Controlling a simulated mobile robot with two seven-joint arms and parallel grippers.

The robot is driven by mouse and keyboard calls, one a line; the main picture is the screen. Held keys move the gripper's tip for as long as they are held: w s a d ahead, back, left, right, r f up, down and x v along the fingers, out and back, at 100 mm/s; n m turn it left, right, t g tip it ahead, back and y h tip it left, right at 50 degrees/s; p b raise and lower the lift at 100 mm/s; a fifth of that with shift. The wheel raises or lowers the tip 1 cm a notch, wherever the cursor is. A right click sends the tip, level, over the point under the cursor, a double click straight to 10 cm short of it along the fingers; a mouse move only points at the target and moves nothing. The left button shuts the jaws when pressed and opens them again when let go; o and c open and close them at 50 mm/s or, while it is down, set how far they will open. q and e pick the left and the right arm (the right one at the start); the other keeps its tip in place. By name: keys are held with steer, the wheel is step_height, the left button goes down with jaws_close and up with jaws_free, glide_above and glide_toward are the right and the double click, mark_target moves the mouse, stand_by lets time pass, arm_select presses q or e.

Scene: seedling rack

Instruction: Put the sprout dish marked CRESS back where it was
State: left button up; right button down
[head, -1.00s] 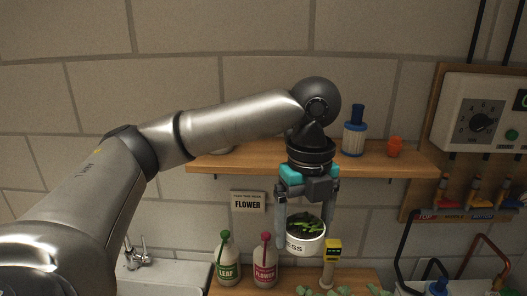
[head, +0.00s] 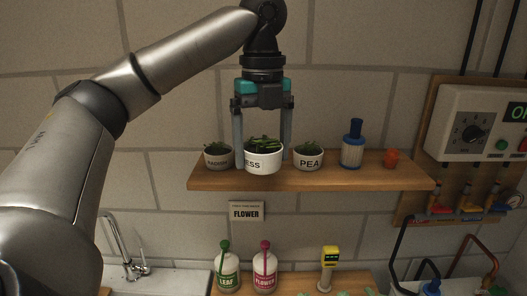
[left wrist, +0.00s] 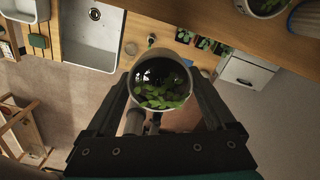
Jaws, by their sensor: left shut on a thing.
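The white CRESS dish (head: 263,160), full of green sprouts, is held upright between the fingers of my left gripper (head: 263,145), which is shut on it. Only "ESS" of its label shows; a finger covers the start. In the head view it appears at shelf height, between a smaller dish (head: 218,161) and the PEA dish (head: 308,161). In the left wrist view the held dish (left wrist: 160,95) is over the floor, apart from the edge of the wooden shelf (left wrist: 200,12), so it hangs in front of the shelf. My right gripper is not in view.
LEAF (head: 227,275) and FLOWER (head: 265,273) bottles stand on the bench below. A control box (head: 480,118) hangs at the right.

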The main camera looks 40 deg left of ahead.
arm_select(q)
steer(key=w+a, duration=0.9)
steer(key=w, duration=0.1)
step_height(320, 180, down, 6)
steer(key=shift+w+d+f, duration=0.1)
steer(key=shift+w+f, duration=0.05)
steer(key=shift+f, duration=0.1)
steer(key=shift+w+f+p, duration=0.2)
steer(key=shift+f+p, duration=0.05)
steer(key=shift+p, duration=0.15)
steer(key=shift+f, duration=0.15)
steer(key=o, duration=1.3)
